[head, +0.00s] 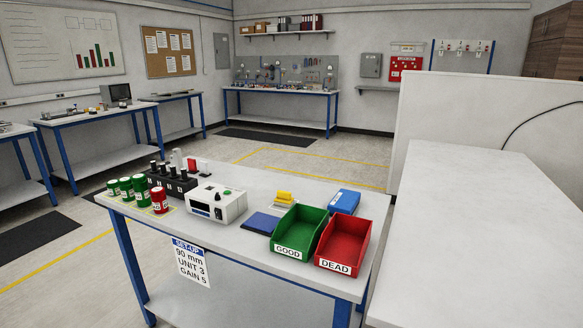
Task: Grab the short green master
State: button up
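Several labelled cylinders stand upright in a row at the left end of the near table. Three are green: the leftmost green master (113,188) looks the shortest, a middle green master (126,187) is a little taller, and a right green master (141,191) looks the tallest. A red cylinder (159,200) stands at the right end of the row, on or beside a yellow-outlined patch. The labels are too small to read. My gripper is not in view.
Behind the cylinders stands a black rack (173,183) with several black-topped pieces. A white instrument (215,205) sits to their right. A green GOOD bin (299,229), red DEAD bin (344,246), blue box (345,201) and blue pad (260,223) occupy the right side.

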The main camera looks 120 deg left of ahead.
aim_at(113, 187)
jog(key=u, duration=5)
jog(key=i+j+z, duration=0.3)
jog(key=i+j, duration=0.55)
jog(key=i, duration=0.1)
